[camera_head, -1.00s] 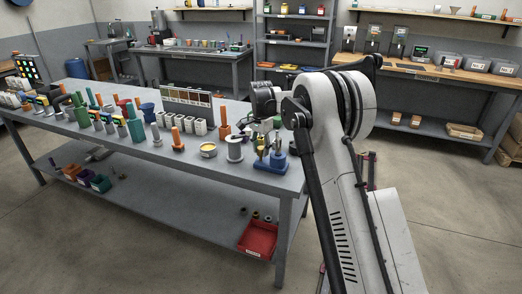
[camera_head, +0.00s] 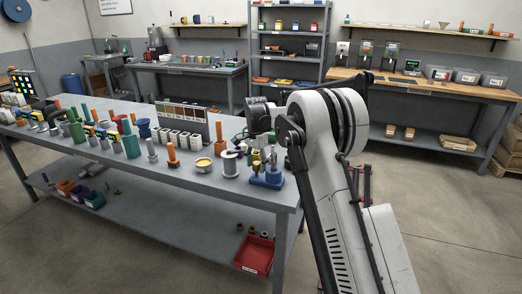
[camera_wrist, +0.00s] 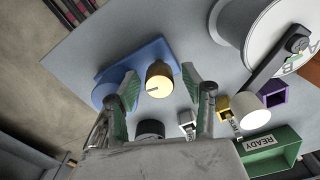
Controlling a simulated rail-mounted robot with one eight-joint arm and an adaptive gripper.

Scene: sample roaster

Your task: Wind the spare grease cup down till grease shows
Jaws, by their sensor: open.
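A blue stand (camera_head: 267,179) with upright brass-coloured and dark pieces sits near the right end of the grey bench; I cannot tell for sure which piece is the spare grease cup. In the wrist view, the blue stand (camera_wrist: 108,92) lies under my gripper (camera_wrist: 160,78). A brass and dark round piece with a pale, slotted top, likely the grease cup (camera_wrist: 159,84), stands between the two green-padded fingers. The fingers are apart, with a gap visible on each side of it. No grease can be made out. In the head view my arm hides most of the gripper.
In the wrist view, a large pale disc (camera_wrist: 258,30) and a crank with a white knob (camera_wrist: 250,116) are at right, near a green READY tray (camera_wrist: 286,157). A spool (camera_head: 230,166) and yellow tin (camera_head: 203,166) stand left of the stand.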

